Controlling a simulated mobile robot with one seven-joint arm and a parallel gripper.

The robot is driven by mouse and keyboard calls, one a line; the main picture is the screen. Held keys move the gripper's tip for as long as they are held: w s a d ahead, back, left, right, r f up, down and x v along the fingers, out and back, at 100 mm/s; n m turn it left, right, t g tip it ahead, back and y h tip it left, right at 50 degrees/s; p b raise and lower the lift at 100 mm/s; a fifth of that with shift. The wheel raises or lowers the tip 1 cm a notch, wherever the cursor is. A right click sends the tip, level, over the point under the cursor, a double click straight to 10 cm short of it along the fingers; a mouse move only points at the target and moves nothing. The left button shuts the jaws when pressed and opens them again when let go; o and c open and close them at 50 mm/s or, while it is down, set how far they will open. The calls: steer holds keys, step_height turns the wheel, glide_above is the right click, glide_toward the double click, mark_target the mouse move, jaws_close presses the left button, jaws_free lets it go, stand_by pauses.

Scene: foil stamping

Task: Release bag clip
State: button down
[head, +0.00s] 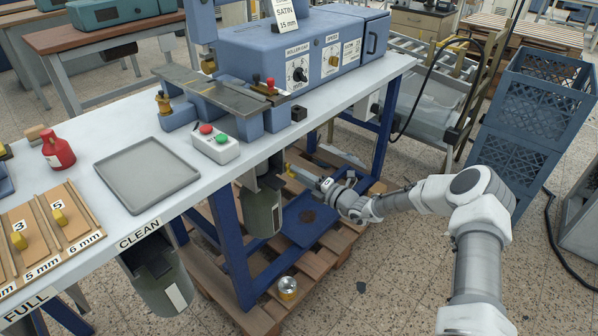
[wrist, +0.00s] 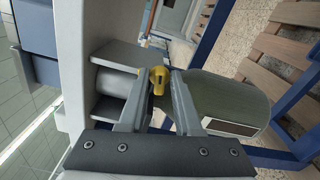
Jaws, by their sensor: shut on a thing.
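The bag clip (wrist: 157,79) is a small yellow piece between my fingertips in the wrist view. My gripper (wrist: 158,88) is shut on it, one finger on each side. In the head view my gripper (head: 293,172) reaches in from the right, under the front edge of the bench. The bag (head: 262,210), a grey-green hanging bag, is just left of the gripper there, below the bench top. It also shows in the wrist view (wrist: 228,98), right of the fingers. Whether the clip still pinches the bag cannot be told.
The bench top (head: 215,170) is close above my gripper. A blue bench leg (head: 230,245) and a wooden pallet (head: 335,245) are below. A second bag (head: 160,275) hangs at the left. A tin (head: 288,288) stands on the pallet. Blue crates (head: 530,120) stand at the right.

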steer(key=shift+m+p, duration=0.3)
steer(key=shift+m, duration=0.8)
steer(key=shift+f, duration=0.1)
steer(key=c, duration=0.9)
jaws_free()
steer(key=shift+o, duration=0.2)
steer(key=p+v, duration=0.2)
steer(key=v, duration=1.5)
steer(key=shift+s, duration=0.2)
steer(key=shift+d, duration=0.15)
